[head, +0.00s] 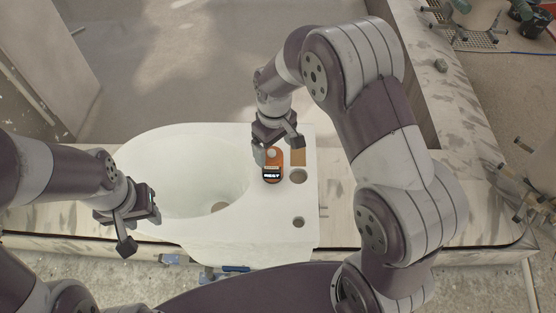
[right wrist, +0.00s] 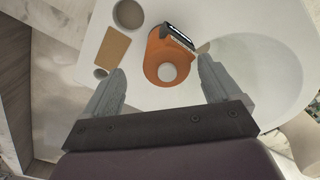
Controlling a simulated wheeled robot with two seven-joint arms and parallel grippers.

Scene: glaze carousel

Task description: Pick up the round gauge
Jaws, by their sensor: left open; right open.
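An orange gauge (head: 273,170) with a rounded end, a pale round spot and a dark display lies on the flat rim of a white ceramic bowl piece (head: 230,238). My right gripper (head: 276,150) is open just above the gauge's rounded end. In the right wrist view, the gauge (right wrist: 160,52) shows beyond and between the two spread fingers, with no contact visible. Its display (right wrist: 180,37) is at the far side there. My left gripper (head: 141,230) is open and empty over the left edge of the white piece.
The white piece has a deep bowl, two round holes (head: 298,222) and a tan rectangular patch (head: 298,157) beside the gauge. It stands at a wooden ledge (head: 480,215). Tools and clamps (head: 525,12) lie at the upper right. The floor behind is clear.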

